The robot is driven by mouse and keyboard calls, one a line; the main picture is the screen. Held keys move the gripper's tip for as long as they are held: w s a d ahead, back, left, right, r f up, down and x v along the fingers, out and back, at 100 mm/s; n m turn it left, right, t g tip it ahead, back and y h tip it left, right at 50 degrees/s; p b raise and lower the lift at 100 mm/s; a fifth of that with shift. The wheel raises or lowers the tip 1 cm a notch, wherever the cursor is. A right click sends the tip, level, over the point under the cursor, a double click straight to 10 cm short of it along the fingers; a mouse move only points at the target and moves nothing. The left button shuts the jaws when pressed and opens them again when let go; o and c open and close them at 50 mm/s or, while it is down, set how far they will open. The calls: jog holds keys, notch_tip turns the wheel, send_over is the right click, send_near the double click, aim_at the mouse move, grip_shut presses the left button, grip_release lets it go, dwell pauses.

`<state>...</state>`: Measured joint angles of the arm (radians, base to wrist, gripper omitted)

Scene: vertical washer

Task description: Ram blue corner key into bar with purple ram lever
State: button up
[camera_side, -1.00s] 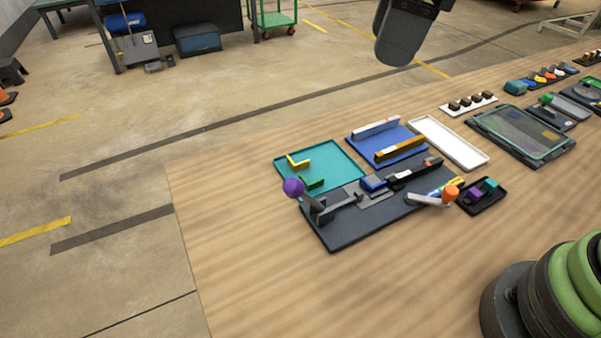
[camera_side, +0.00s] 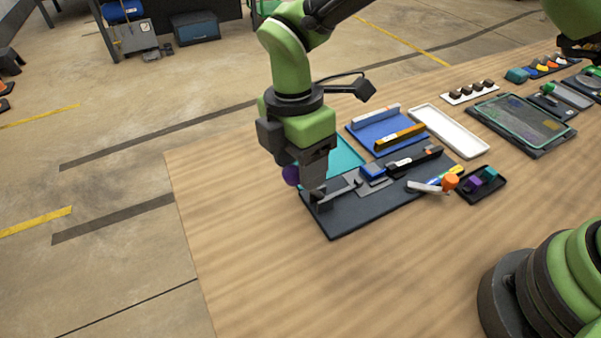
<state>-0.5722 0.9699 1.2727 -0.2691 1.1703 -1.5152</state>
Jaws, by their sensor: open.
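The purple ball knob of the ram lever (camera_side: 291,175) is at the left end of the dark fixture plate (camera_side: 345,222), partly hidden behind my gripper. My gripper (camera_side: 317,192) points down at the lever, in front of or beside the knob; I cannot tell whether it touches. Its fingers are open, though their gap is hard to see. The blue corner key (camera_side: 373,171) sits on a grey block in the middle of the fixture. The black bar (camera_side: 415,159) lies to its right, in line with it.
A teal tray (camera_side: 347,158) lies behind my gripper, mostly covered. A blue tray (camera_side: 380,138) with bars and an empty white tray (camera_side: 450,132) stand further back. An orange-knobbed lever (camera_side: 450,181) and a small black tray (camera_side: 482,195) are at the right. The front table is clear.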

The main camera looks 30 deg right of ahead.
jog(key=shift+s+f, duration=0.2)
jog(key=shift+f, duration=1.2)
grip_shut()
